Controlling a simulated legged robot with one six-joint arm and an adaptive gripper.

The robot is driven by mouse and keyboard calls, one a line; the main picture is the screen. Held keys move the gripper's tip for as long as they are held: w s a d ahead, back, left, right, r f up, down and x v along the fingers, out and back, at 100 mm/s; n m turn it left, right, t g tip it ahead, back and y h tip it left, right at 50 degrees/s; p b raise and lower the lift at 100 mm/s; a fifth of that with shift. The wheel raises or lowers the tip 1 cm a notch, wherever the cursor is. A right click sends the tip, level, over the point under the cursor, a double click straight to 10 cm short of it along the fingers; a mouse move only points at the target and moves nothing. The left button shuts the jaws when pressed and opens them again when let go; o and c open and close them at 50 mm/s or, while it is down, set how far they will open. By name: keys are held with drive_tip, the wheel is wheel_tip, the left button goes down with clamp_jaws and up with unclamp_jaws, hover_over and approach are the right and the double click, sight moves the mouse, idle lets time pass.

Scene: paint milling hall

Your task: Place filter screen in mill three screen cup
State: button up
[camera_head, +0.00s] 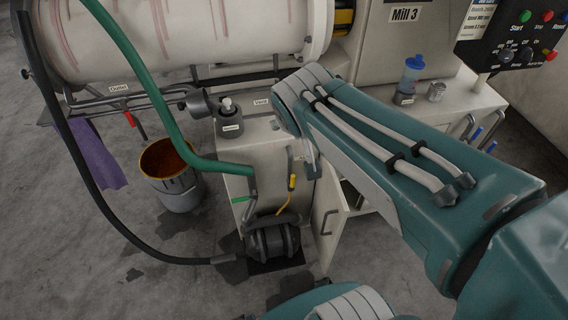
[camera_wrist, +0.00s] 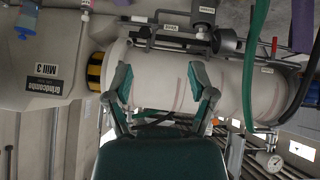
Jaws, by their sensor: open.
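Mill 3's white drum (camera_head: 190,40) lies across the top of the head view, and its "Mill 3" label (camera_wrist: 42,79) shows upside down in the wrist view. A grey cup-like fitting (camera_head: 197,104) sits at the end of the outlet pipe below the drum. It may be the screen cup; I cannot tell whether anything is inside. A similar dark fitting (camera_wrist: 228,42) shows in the wrist view. I cannot make out a filter screen in either view. My gripper (camera_wrist: 160,80) is open and empty, its fingers in front of the drum. In the head view my arm hides it.
A bucket (camera_head: 180,195) with orange-brown contents stands below the outlet. A green hose (camera_head: 153,90) and black hose (camera_head: 85,165) cross the left. A pump (camera_head: 272,238) sits low.

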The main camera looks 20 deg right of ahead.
drive_tip(key=s+a+f+g+y, duration=0.1)
drive_tip(key=s+a, duration=0.1)
drive_tip(key=s, duration=0.3)
drive_tip(key=s+a+f+n+g+y, duration=0.1)
drive_tip(key=s+a+f, duration=0.1)
drive_tip(key=s, duration=0.4)
drive_tip(key=shift+a+y, duration=0.4)
drive_tip(key=shift+a, duration=0.2)
drive_tip(key=shift+r, duration=0.1)
